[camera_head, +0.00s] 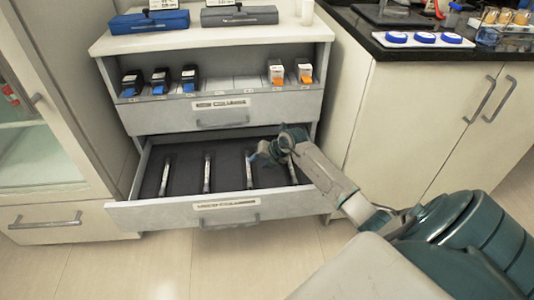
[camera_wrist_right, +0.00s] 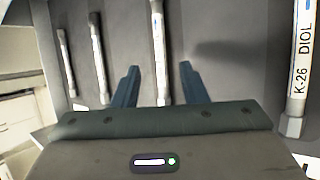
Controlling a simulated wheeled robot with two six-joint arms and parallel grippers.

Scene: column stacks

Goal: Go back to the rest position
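My right gripper (camera_head: 262,153) reaches into the open lower drawer (camera_head: 168,213) from the right. In the right wrist view, its two blue fingers (camera_wrist_right: 157,84) are apart, with nothing held between them. Slim pale columns lie on the dark drawer floor: a left one (camera_head: 165,176), a second (camera_head: 207,173), a third (camera_head: 249,170) and one at the right (camera_head: 292,168), partly behind my gripper. In the wrist view, the third column (camera_wrist_right: 159,45) appears between the fingers; contact cannot be told. A column labelled "K-26 DIOL" (camera_wrist_right: 301,60) lies at the right. My left gripper is out of view.
The upper drawer (camera_head: 220,113) holds black-and-blue boxes (camera_head: 160,80) and orange-and-white boxes (camera_head: 304,70). Blue and grey cases sit on the cabinet top (camera_head: 215,37). A dark counter (camera_head: 395,52) with white cupboards stands at the right. A glass-door cabinet (camera_head: 45,150) stands at the left.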

